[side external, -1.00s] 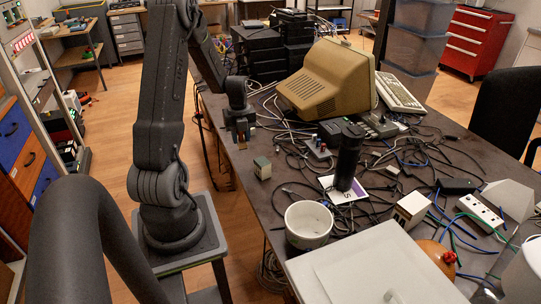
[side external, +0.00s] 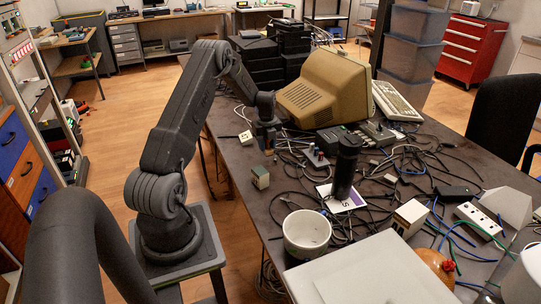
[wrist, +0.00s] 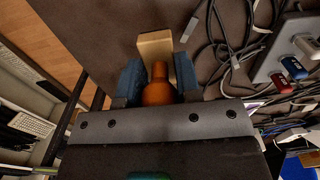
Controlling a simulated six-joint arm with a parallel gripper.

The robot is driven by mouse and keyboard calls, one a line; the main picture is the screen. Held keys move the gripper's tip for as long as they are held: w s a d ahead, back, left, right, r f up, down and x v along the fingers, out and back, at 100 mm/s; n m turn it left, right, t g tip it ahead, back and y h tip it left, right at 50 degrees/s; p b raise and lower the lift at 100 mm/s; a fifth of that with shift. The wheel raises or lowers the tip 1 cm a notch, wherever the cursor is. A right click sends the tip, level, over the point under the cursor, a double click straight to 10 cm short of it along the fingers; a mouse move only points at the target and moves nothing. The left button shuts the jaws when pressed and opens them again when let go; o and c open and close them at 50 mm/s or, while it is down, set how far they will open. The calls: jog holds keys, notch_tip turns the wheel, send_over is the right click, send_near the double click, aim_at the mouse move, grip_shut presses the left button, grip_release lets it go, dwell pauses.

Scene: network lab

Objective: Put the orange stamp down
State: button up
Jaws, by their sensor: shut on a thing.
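The orange stamp shows in the wrist view, with its rounded orange handle (wrist: 159,88) between my two blue fingers and its pale wooden base (wrist: 155,45) beyond them. My gripper (wrist: 158,80) is shut on the handle. In the side view my gripper (side external: 268,146) points down over the far left part of the dark table (side external: 245,180). Only a small orange-brown bit of the stamp shows there, low between the fingers. I cannot tell whether its base touches the tabletop.
A small pale block (side external: 246,138) sits left of my gripper, and a grey-green cube (side external: 260,177) stands nearer. Cables and a switch box (side external: 320,158) lie to the right. A beige monitor (side external: 325,88) stands behind. A dark bare strip runs along the left table edge.

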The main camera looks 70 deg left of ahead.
aim_at(271, 163)
jog(key=shift+w+d+f, duration=0.2)
jog(key=shift+w+f, duration=0.2)
jog(key=shift+w, duration=0.25)
jog(key=shift+f, duration=2)
jog(key=o, duration=0.9)
jog(key=shift+f, duration=0.15)
jog(key=shift+o, duration=0.2)
